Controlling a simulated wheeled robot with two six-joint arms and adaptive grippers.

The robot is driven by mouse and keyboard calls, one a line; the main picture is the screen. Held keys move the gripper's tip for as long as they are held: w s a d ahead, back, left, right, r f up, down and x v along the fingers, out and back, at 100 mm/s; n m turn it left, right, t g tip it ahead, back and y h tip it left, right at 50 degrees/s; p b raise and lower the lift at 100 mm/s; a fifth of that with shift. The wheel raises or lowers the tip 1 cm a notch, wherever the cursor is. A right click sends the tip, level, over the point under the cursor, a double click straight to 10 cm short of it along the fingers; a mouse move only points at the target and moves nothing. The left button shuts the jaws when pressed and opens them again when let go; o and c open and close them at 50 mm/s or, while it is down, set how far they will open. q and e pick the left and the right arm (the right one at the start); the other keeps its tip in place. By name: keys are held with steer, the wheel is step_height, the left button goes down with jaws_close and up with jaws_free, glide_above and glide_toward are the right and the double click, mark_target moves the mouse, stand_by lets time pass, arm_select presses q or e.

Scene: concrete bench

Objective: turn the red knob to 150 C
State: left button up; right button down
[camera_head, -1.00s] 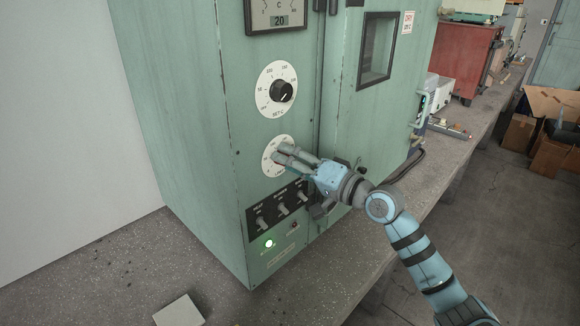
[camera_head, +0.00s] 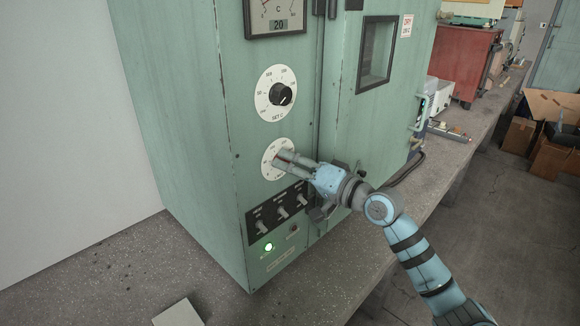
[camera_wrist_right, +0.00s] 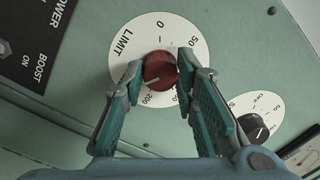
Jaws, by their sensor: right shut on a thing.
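The red knob (camera_wrist_right: 159,71) sits at the middle of a white dial marked LIMIT (camera_wrist_right: 128,42) on the green cabinet front. The fingers of my right gripper (camera_wrist_right: 158,76) are shut on the knob, one on each side. The knob's pale pointer line lies toward the 200 mark in the wrist view; the numbers beside it are partly hidden by a finger. In the head view my right gripper (camera_head: 283,159) reaches the lower white dial (camera_head: 269,169) from the right and hides most of the knob. My left gripper is not in view.
A black knob (camera_head: 281,95) on the SET C dial is above, and also shows in the wrist view (camera_wrist_right: 254,127). Below are several toggle switches (camera_head: 282,211) and a lit green lamp (camera_head: 268,246). The display (camera_head: 279,25) reads 20. A door handle (camera_head: 420,112) protrudes at right.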

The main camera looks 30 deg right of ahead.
steer(key=n+h, duration=0.1)
steer(key=n, duration=0.8)
steer(key=n+b, duration=0.1)
steer(key=n, duration=0.7)
steer(key=shift+n+h, duration=0.4)
stand_by(0.4)
steer(key=c, duration=1.3)
jaws_free()
